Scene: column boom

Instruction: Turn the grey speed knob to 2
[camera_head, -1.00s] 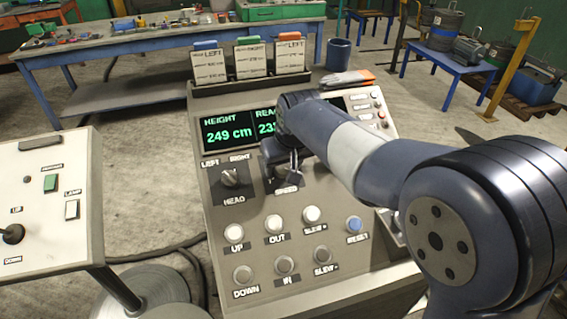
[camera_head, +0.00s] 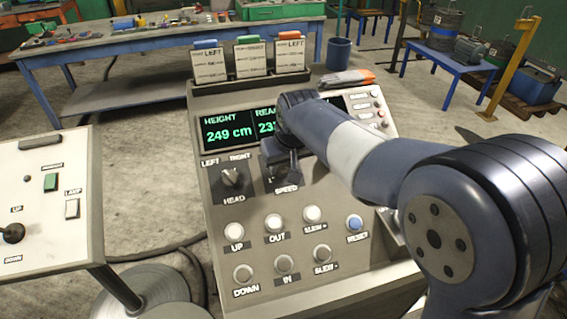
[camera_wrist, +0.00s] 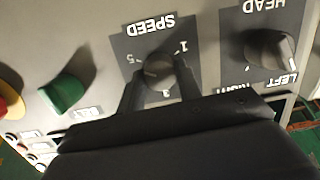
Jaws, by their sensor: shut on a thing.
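The speed knob (camera_wrist: 158,70) is a dark grey round knob on a dark plate labelled SPEED, shown upside down in the wrist view. The marks 1, 3 and 5 are legible around it; a 2 is not visible. My gripper (camera_wrist: 160,80) is shut on the knob, one finger on each side. A faint line shows on the knob's face, but which mark it points at is unclear. In the head view my gripper (camera_head: 282,168) covers most of the knob, above the SPEED label (camera_head: 286,189).
The HEAD knob (camera_head: 232,177) sits just left of the speed knob in the head view. A green knob (camera_wrist: 68,92) lies on its other side in the wrist view. Several push buttons (camera_head: 275,222) sit below. The display (camera_head: 238,130) reads 249 cm height.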

